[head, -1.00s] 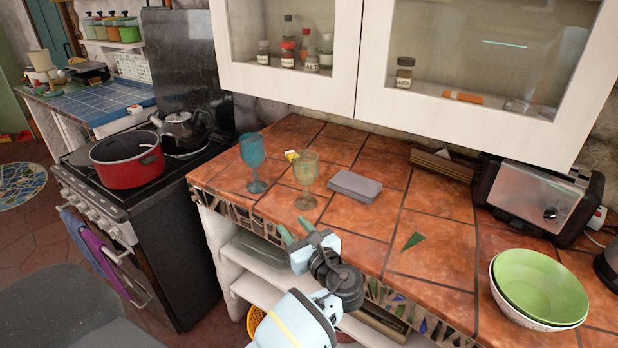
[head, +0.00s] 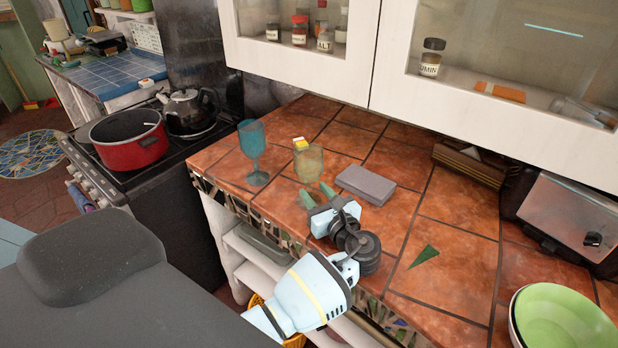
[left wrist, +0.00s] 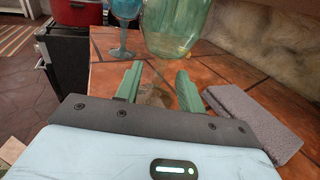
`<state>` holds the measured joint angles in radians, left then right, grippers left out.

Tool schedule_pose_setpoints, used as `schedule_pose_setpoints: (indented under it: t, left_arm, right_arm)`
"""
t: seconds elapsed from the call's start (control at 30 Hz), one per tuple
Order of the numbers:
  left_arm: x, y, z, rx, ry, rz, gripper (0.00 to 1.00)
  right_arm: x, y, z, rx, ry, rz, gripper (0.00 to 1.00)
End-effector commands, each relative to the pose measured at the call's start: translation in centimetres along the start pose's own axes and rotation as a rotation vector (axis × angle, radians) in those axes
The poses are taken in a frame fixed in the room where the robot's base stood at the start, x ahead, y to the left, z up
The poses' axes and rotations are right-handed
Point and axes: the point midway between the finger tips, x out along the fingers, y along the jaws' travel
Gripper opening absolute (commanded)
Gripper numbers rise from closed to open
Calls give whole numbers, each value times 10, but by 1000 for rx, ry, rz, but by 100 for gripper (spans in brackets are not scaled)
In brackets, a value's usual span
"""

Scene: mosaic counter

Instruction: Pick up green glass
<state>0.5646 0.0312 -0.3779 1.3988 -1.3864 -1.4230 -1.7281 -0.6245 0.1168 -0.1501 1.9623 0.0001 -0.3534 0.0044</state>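The green glass (head: 308,163) is a pale, see-through goblet standing upright near the counter's front edge. Its bowl fills the top middle of the left wrist view (left wrist: 173,28); its faint foot shows low between the finger lines. My left gripper (head: 318,193) is low over the counter, just in front of the glass. Its two green fingers (left wrist: 158,80) are apart and hold nothing. The fingers partly hide the stem in the head view, so I cannot tell whether it is between them. My right gripper is not in view.
A blue goblet (head: 252,152) stands close to the left of the green glass. A grey block (head: 366,185) lies to the right, and a small yellow-white item (head: 300,143) behind. Green bowls (head: 562,322) are at front right. Wall cabinets (head: 300,60) hang above.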

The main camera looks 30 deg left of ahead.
Motion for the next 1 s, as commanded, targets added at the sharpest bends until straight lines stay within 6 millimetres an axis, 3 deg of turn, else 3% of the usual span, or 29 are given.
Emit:
schedule_pose_setpoints:
  t: [0.33, 0.67, 0.9, 1.0]
  left_arm:
    - [16, 0, 1, -1, -1, 0, 39]
    - [57, 0, 1, 0, -2, 0, 39]
    - [60, 0, 1, -1, 0, -1, 39]
    - [60, 0, 1, -1, 0, -1, 27]
  right_arm:
    - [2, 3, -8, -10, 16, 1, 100]
    - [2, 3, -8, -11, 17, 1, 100]
    - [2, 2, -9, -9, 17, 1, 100]
    - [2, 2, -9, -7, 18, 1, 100]
